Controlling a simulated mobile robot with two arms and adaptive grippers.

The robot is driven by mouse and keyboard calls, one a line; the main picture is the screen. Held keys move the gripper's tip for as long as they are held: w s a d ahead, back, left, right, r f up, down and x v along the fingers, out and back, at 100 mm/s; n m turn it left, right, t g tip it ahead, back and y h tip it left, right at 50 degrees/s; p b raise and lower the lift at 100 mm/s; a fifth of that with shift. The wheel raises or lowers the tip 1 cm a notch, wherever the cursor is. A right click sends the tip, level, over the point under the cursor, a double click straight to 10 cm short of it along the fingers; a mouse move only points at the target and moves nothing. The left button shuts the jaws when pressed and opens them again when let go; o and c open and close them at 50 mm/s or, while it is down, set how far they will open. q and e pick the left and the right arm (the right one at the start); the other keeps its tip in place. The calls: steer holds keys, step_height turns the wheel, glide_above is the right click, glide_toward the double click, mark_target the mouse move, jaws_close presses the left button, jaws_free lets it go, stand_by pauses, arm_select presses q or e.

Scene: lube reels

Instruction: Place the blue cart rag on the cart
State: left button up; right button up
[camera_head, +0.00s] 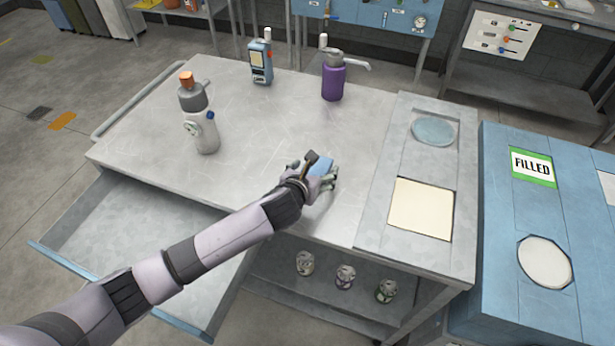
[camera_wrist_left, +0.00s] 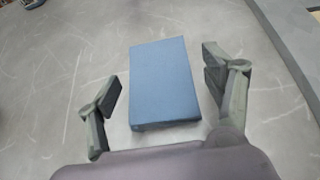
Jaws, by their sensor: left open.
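The blue cart rag (camera_wrist_left: 162,82) is a folded blue block lying on the grey cart top (camera_head: 265,125). In the head view the rag (camera_head: 321,166) is partly hidden by my left gripper. My left gripper (camera_head: 325,178) is at the rag near the cart's front edge. In the left wrist view its two fingers (camera_wrist_left: 162,103) are spread, one on each side of the rag, with a gap on both sides. My right gripper is not in view.
On the cart stand a grey bottle with an orange cap (camera_head: 201,125), a blue handheld device (camera_head: 260,62) and a purple pump bottle (camera_head: 333,80). A recessed panel (camera_head: 375,200) is at right. An open drawer (camera_head: 130,225) juts out at left.

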arm_select(q)
steer(key=v, duration=1.1)
steer(key=shift+s+a+r, duration=0.1)
steer(key=shift+s, duration=0.25)
